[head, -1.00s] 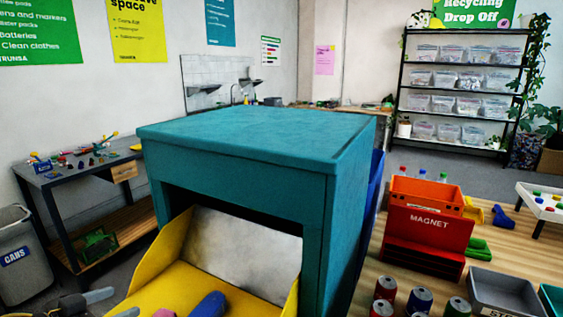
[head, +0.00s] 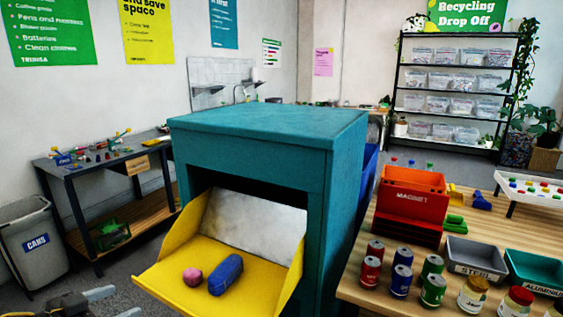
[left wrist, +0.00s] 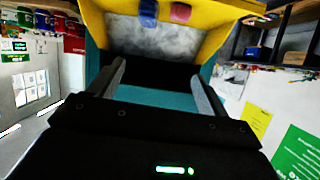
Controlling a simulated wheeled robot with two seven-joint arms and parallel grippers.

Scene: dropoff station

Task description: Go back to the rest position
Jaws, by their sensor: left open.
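My left gripper (head: 108,303) is at the bottom left of the head view, open and empty, in front of the yellow chute and apart from it. Its two fingers also show in the left wrist view (left wrist: 158,85), spread with nothing between them. The teal box (head: 262,160) stands in the middle with its yellow chute (head: 250,272) open at the front. A blue rolled item (head: 226,274) and a pink round item (head: 192,277) lie on the chute. My right gripper is not in view.
A wooden table (head: 352,284) at right bears a red magnet bin (head: 408,200), several cans, jars, a grey steel tray (head: 474,257) and a green aluminium tray. A grey cans bin (head: 35,250) and a workbench (head: 100,165) stand at left. Floor shows between bin and chute.

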